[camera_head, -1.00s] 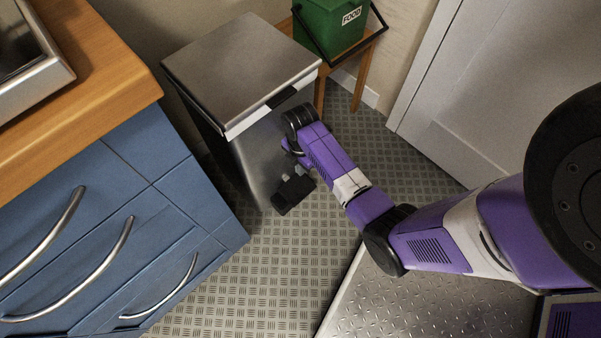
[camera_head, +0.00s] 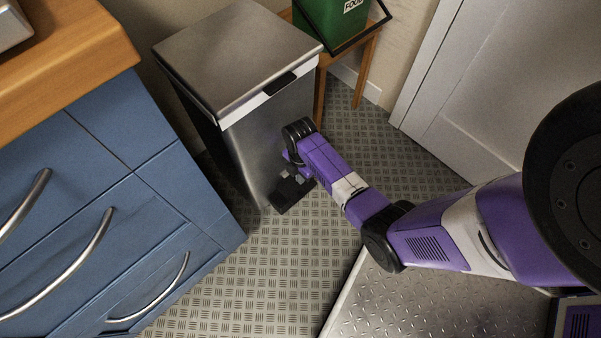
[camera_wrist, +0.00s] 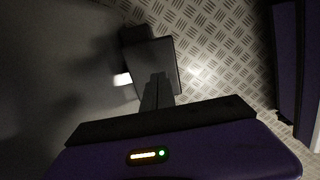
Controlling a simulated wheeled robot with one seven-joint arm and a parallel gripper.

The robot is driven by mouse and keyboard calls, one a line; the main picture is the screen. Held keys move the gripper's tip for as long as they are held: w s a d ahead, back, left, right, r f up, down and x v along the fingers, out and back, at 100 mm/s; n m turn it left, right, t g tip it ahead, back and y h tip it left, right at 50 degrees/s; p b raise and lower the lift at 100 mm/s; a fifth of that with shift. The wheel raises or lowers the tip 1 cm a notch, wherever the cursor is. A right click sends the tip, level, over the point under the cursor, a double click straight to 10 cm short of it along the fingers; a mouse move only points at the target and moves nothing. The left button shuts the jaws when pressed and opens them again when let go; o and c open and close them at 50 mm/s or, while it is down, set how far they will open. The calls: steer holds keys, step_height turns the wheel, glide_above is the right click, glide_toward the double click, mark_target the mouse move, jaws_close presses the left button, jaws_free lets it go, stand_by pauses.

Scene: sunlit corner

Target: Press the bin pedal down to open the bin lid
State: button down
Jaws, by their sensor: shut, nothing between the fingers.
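The bin (camera_head: 250,140) is a tall grey metal box with a flat lid (camera_head: 240,55), which lies closed on top. The black pedal (camera_head: 284,197) sticks out low at the bin's front. My gripper (camera_head: 291,176) is at the pedal, pointing down in front of the bin, partly hidden by my arm. In the wrist view the shut, empty fingers (camera_wrist: 158,80) reach over the dark square pedal (camera_wrist: 157,62). I cannot tell whether the fingertips touch the pedal or hover just above it.
Blue drawers (camera_head: 130,210) with curved metal handles stand left of the bin. A green food caddy (camera_head: 325,18) sits on a small wooden stool (camera_head: 322,85) behind it. A grey door (camera_head: 480,90) is at the right. The patterned floor (camera_head: 260,270) in front is clear.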

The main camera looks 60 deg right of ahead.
mark_target(300, 186)
step_height(300, 186, down, 4)
steer(key=shift+r+b, duration=0.25)
steer(key=shift+b, duration=0.6)
steer(key=shift+f, duration=0.3)
